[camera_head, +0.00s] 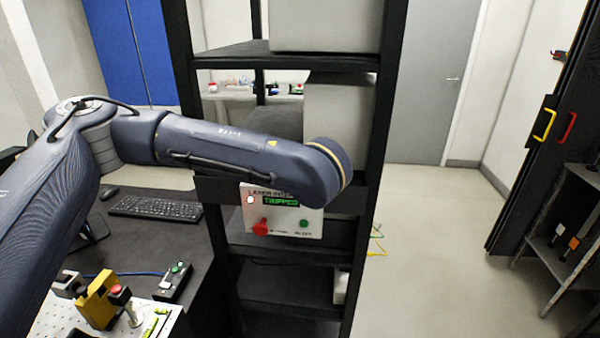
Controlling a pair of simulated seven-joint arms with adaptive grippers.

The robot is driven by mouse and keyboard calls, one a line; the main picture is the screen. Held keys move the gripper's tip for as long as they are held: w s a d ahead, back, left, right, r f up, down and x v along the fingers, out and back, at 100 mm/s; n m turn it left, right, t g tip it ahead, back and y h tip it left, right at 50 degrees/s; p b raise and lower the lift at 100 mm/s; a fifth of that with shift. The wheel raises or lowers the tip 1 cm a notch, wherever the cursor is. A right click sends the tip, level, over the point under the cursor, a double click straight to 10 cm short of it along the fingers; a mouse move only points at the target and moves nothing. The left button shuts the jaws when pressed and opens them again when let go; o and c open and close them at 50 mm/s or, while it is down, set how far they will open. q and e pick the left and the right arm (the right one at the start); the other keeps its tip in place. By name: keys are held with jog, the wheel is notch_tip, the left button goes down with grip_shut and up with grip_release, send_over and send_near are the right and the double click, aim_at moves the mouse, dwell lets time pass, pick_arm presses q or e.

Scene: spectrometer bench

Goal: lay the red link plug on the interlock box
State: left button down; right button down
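The interlock box (285,228) is a white panel on the dark rack in the middle of the view. My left arm crosses in front of its top edge and covers part of its lettering. Its green display reads "TRIPPED", and a lit lamp is at its upper left. A red piece (260,227) sits at the box's lower left; I cannot tell whether it is the red link plug or a knob. A green button is at its lower right. My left arm ends in view at a rounded joint, and its gripper does not show. My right gripper is not in view.
A dark desk with a keyboard (155,208) is left of the rack. At the lower left are a yellow mount (99,301), a red-topped post and a black box (175,282) with a green button. The rack's uprights flank the interlock box. Open floor lies to the right.

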pick_arm(q)
jog(key=shift+f, duration=0.15)
jog(key=c, duration=1.5)
grip_release()
jog(key=shift+s+f, duration=0.1)
jog(key=shift+f, duration=0.2)
jog(key=shift+s, duration=0.1)
jog(key=v, duration=1.2)
jog(key=shift+w+r, duration=0.25)
jog(key=shift+r, duration=0.2)
